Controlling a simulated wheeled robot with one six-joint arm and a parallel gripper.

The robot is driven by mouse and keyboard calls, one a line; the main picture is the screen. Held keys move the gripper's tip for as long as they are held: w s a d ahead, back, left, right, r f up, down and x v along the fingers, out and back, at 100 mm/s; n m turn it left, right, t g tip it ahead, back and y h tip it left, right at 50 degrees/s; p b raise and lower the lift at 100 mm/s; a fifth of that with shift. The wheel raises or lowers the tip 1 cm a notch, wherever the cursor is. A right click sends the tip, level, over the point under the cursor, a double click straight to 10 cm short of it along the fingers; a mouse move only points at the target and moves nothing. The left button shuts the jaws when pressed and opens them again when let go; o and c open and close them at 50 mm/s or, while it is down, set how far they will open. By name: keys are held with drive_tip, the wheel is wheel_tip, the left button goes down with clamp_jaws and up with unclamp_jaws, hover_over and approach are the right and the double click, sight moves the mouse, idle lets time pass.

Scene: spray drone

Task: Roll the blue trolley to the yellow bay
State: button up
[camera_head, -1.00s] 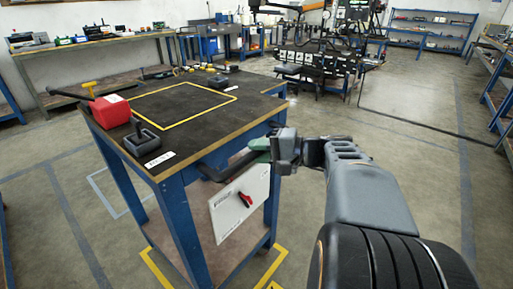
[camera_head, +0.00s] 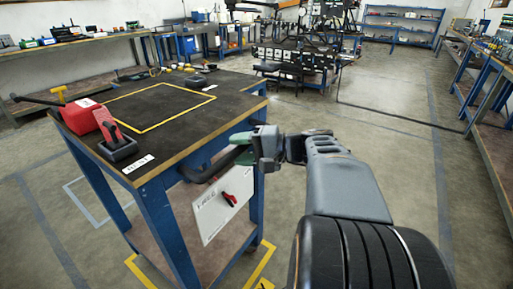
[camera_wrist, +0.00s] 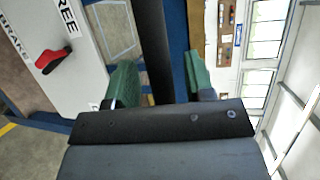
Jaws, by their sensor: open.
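The blue trolley (camera_head: 152,218) has a dark top with a yellow outline and stands upright. Its dark handle bar (camera_head: 205,172) sticks out at the near right side. My gripper (camera_head: 252,150) is at that bar; in the wrist view the bar (camera_wrist: 156,50) passes between the two green fingers, which stand open with gaps. A white brake panel (camera_head: 212,208) hangs below, with a red lever (camera_wrist: 55,60) lying beside the word FREE. Yellow corner marks (camera_head: 262,264) on the floor lie around the trolley's near legs; another yellow mark (camera_head: 140,272) is at the left.
A pale floor outline (camera_head: 82,203) lies left. Benches (camera_head: 95,40) line the wall. Floor at right (camera_head: 405,150) is clear.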

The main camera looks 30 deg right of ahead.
drive_tip(key=p+v, duration=0.2)
drive_tip(key=v, duration=1.1)
drive_tip(key=shift+d+p, duration=0.15)
drive_tip(key=shift+p, duration=0.25)
drive_tip(key=shift+s+r, duration=0.1)
drive_tip(key=shift+r, duration=0.05)
drive_tip(key=a+r+n+g+h+p, duration=0.7)
drive_tip(key=a+p, duration=0.9)
drive_tip(key=p, duration=1.2)
drive_tip(key=shift+w+a+r+n+h, duration=0.2)
drive_tip(key=shift+r+n+h, duration=1.1)
drive_tip(key=shift+r+h, duration=1.45)
drive_tip(key=shift+r+y, duration=0.3)
drive_tip(key=shift+y, duration=0.05)
